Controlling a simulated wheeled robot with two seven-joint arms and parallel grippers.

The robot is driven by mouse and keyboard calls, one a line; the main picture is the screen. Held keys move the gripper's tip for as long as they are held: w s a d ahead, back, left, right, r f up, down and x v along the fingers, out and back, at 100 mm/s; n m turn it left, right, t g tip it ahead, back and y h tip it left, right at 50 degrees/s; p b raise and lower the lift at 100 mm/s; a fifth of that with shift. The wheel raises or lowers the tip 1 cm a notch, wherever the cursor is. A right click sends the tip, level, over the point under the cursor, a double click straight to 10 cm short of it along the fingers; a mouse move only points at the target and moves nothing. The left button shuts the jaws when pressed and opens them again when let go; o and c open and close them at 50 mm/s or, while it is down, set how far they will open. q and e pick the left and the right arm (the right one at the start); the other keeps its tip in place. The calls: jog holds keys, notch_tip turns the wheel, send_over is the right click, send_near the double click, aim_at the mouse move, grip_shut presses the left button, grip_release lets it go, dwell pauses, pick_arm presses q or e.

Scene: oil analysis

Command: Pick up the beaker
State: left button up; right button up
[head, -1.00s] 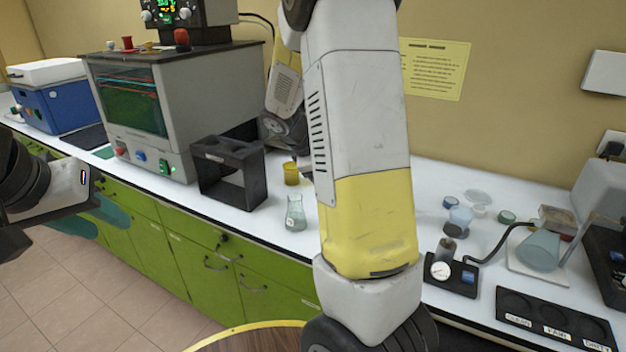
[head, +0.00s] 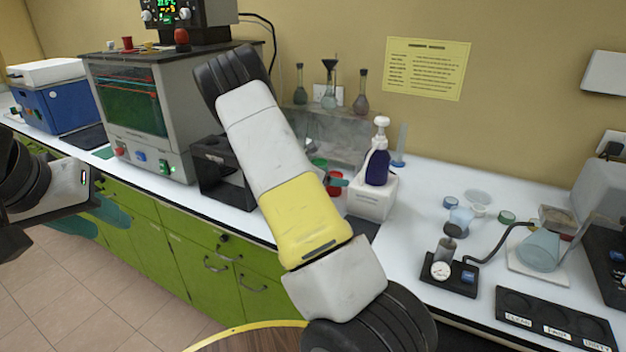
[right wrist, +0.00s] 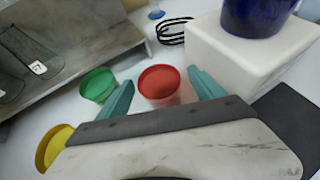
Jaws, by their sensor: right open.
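I cannot tell which vessel is the beaker. In the right wrist view a red cup (right wrist: 160,82) shows between the teal fingertips of my right gripper (right wrist: 161,80), which is open; contact is not visible. A green cup (right wrist: 98,85) stands to its left, and a yellow cup (right wrist: 52,148) is at the lower left, partly covered by my gripper body. In the head view the red cup (head: 335,187) shows beside my right arm. The small clear vessel near the counter's front edge is hidden behind that arm. My left gripper (head: 112,230) is open and empty before the green cabinets.
A white block (head: 372,199) carrying a dark blue pump bottle (head: 377,165) stands close right of the red cup. A grey rack (head: 340,135) with flasks is behind. A black stand (head: 215,175) is left. A gauge device (head: 455,272) and conical flask (head: 540,250) are farther right.

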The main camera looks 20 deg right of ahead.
jog(key=x, duration=0.4)
jog(key=shift+w+d+f, duration=0.1)
jog(key=shift+f, duration=0.05)
jog(key=c, duration=1.4)
jog(key=shift+c, duration=0.2)
